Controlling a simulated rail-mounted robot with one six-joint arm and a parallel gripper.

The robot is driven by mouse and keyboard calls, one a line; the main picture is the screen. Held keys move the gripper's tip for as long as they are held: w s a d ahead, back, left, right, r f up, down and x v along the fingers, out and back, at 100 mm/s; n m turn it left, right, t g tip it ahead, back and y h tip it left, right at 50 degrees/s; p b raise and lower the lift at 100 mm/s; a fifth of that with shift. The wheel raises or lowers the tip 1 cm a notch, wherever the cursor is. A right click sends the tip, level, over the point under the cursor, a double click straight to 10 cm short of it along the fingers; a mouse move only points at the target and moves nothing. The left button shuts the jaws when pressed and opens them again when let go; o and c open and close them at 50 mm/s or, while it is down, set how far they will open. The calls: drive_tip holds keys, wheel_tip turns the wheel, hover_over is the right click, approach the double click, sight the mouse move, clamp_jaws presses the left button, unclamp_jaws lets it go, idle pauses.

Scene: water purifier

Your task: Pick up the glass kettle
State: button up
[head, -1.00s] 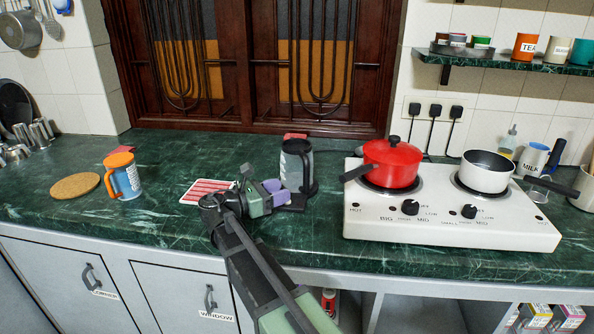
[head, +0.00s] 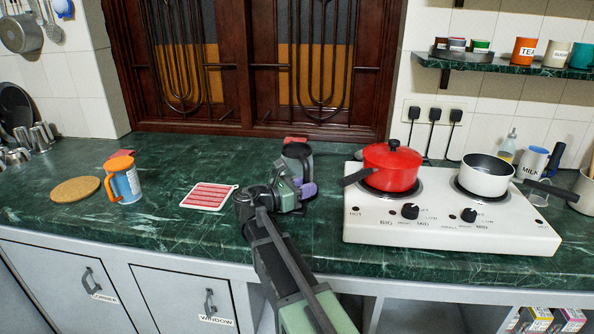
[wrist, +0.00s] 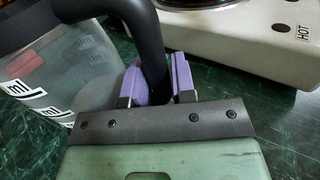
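The glass kettle (head: 297,151) stands upright on the green counter, left of the stove, with a dark lid and black handle. In the head view my gripper (head: 307,189) is in front of it at the handle side and hides much of its lower body. In the wrist view the kettle's clear body with "ml" labels (wrist: 50,75) is at left. The black handle (wrist: 153,50) comes down between my gripper's two purple fingers (wrist: 158,80). The handle nearly fills the gap; whether both fingers press on it cannot be told.
A white stove (head: 450,225) with a red pot (head: 391,168) and a white pan (head: 487,175) stands close on the right. A red-striped mat (head: 208,197), an orange-lidded mug (head: 125,182) and a cork mat (head: 75,189) lie left. The wooden window (head: 235,110) is behind.

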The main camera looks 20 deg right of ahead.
clamp_jaws()
wheel_tip(320, 180, up, 20)
drive_tip(key=p, duration=2)
